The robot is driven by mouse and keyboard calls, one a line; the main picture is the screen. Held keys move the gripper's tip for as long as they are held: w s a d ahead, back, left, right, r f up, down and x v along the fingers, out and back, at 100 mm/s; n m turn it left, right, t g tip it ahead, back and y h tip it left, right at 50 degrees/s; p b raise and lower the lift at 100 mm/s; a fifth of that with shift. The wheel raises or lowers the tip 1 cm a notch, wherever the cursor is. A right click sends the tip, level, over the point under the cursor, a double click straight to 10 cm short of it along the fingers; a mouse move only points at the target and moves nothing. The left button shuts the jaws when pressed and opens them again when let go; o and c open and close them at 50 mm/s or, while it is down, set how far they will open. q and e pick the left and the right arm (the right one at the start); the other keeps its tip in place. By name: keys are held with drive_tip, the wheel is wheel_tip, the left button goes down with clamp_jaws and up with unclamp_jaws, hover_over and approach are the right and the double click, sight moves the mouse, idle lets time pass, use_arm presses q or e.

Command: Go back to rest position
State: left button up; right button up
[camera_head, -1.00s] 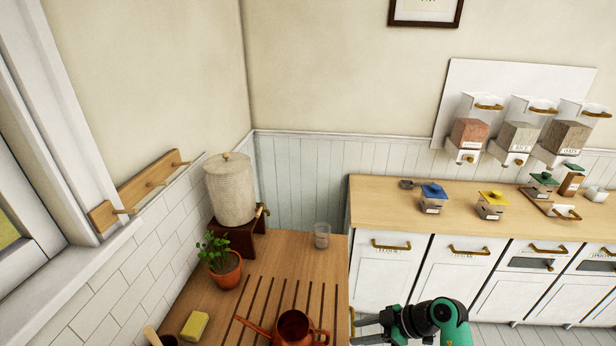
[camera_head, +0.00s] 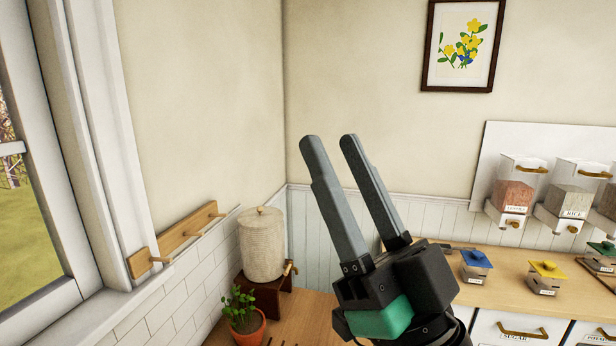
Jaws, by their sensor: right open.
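My right gripper (camera_head: 332,140) is raised in the middle of the head view, its two long grey fingers pointing up. The fingers are apart with nothing between them, so it is open and empty. It appears in front of the wall panelling and hides part of the wooden counter (camera_head: 300,312). My left gripper is not in view.
A ribbed dispenser (camera_head: 262,245) stands on a dark stand in the corner, behind a potted plant (camera_head: 243,312). A peg rail (camera_head: 175,243) is on the left wall. Blue-lidded (camera_head: 476,266) and yellow-lidded (camera_head: 545,278) boxes stand on the right counter, below wall-mounted bins (camera_head: 512,203).

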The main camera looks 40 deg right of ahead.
use_arm(q)
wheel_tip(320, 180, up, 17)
drive_tip(key=p, duration=1.6)
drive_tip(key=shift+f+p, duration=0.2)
drive_tip(key=shift+p, duration=0.15)
use_arm(e)
drive_tip(key=a+r+n+y, duration=0.1)
drive_tip(key=r+y, duration=0.1)
drive_tip(key=r, duration=0.6)
drive_tip(key=a+r+n+y, duration=0.2)
drive_tip(key=r+y, duration=0.1)
drive_tip(key=r, duration=0.5)
drive_tip(key=shift+w+a+r+g, duration=0.15)
drive_tip(key=shift+a+g, duration=0.15)
